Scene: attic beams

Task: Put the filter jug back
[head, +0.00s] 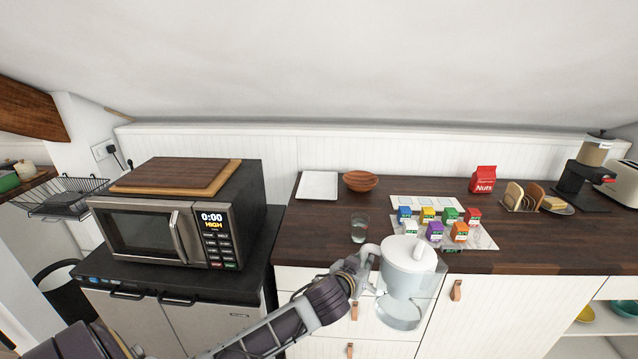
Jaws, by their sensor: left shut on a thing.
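The filter jug (405,285) has a white lid and a clear body with some water low inside. It is upright in front of the counter's front edge, before the white drawers. My left gripper (368,262) is shut on the jug's handle at its left side; the fingertips are partly hidden by the handle. A white square tray (318,185) lies empty at the back left of the dark wooden counter (325,225). My right gripper is not in view.
A glass (359,229) stands near the counter's front edge, left of the jug. Several small coloured boxes (435,231) stand on a white sheet behind the jug. A wooden bowl (360,181) and a red nuts bag (483,179) are further back. A microwave (150,233) stands left.

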